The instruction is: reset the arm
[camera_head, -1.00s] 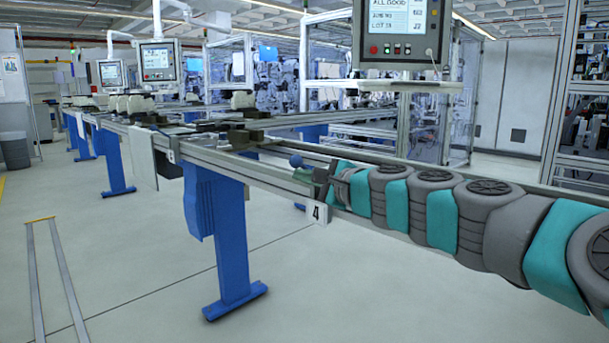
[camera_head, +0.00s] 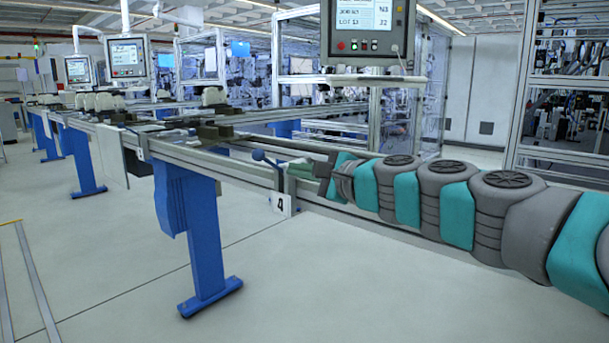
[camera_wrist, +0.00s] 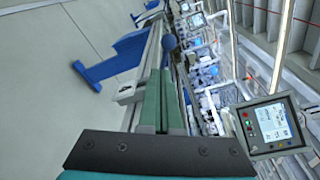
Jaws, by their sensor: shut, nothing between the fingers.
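My arm reaches in from the right in the head view, stretched out along the conveyor rail. My gripper (camera_head: 298,170) is at its far end, with green fingers, just right of a blue ball knob (camera_head: 258,155) on the rail. In the wrist view the two green fingers of my gripper (camera_wrist: 160,74) lie side by side, closed, with nothing held. A dark round knob (camera_wrist: 169,42) shows just beyond the tips. I cannot tell whether the fingers touch anything there.
The conveyor rail (camera_head: 185,157) runs to the far left on blue legs (camera_head: 200,240). The floor in front is clear.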

